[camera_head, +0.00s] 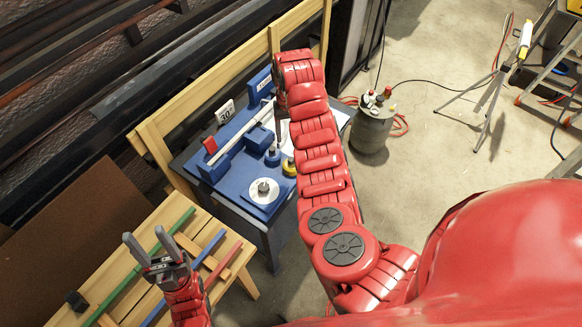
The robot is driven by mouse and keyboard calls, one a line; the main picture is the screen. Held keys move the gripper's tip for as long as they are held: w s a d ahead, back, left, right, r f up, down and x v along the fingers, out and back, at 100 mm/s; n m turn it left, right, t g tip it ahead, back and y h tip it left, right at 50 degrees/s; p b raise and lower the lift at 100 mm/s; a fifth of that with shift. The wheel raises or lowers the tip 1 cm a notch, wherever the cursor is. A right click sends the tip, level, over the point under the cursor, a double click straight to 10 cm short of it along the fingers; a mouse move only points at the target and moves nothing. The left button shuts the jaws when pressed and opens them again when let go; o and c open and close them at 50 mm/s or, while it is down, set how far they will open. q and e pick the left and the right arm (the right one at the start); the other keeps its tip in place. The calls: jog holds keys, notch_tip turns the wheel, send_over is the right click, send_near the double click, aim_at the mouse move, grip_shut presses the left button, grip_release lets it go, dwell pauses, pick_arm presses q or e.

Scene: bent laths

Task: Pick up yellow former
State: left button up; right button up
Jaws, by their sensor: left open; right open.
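The yellow former (289,167) is a small yellow disc with a dark knob. It sits on the blue board near its right edge, partly hidden by my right arm. My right gripper (281,122) hangs above the board, beyond the former in the picture, and is open; its fingers are small and partly hidden by the arm. I cannot tell whether anything is between them. My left gripper (144,236) is open and empty, with its two grey fingers spread above the wooden bench, well to the left of the former.
The blue board (232,186) also bears a white disc (263,191), a blue former (272,157) and a sign reading 30 (225,112). Green (140,268), blue (209,248) and red (224,262) laths lie on the slatted bench (160,212). A grey canister (372,124) stands on the floor right.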

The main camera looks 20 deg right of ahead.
jog(key=b, duration=0.4)
send_over(291, 159)
jog(key=f, duration=0.7)
jog(key=shift+s+a+f, duration=0.3)
jog(key=shift+f, duration=0.1)
jog(key=shift+d+f+p, duration=0.1)
jog(key=shift+f+p, duration=0.1)
jog(key=shift+p, duration=0.1)
jog(key=f, duration=0.1)
jog(key=f+p, duration=0.1)
jog(key=f, duration=0.1)
jog(key=shift+w+d+f+p, duration=0.2)
jog(key=shift+w+f+p, duration=0.05)
jog(key=shift+f+p, duration=0.1)
jog(key=shift+f, duration=0.45)
grip_shut()
